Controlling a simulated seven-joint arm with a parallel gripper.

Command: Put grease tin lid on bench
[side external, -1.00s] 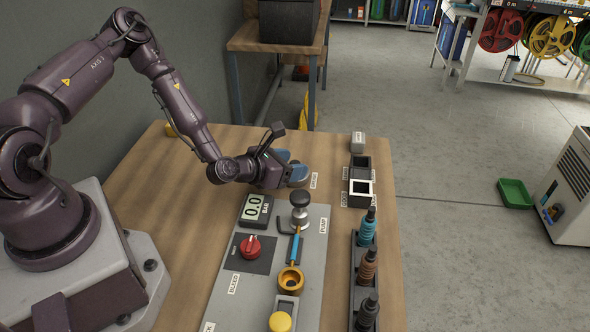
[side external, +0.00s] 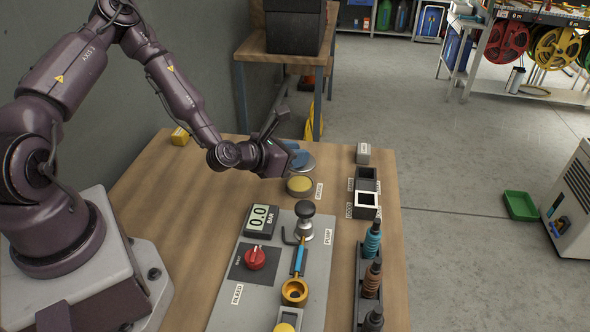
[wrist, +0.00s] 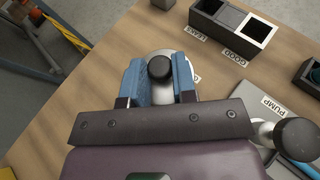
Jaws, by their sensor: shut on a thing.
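The grease tin lid (side external: 307,164) is a grey metal disc with a black knob. It also shows in the wrist view (wrist: 184,59), with its knob between the blue fingers. My gripper (side external: 297,158) is shut on the knob; it also shows in the wrist view (wrist: 159,82). The open grease tin (side external: 300,187), with yellow grease inside, stands on the wooden bench (side external: 200,195) just in front of the lid, which is apart from it. The gap between lid and bench cannot be judged. Fingers partly hide the lid.
A pump panel (side external: 268,278) with gauge and red knob lies in front. Black square bins (side external: 367,180) and a rack of coloured fittings (side external: 368,280) stand to the right. A yellow block (side external: 180,136) sits at the back left. The bench's left side is clear.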

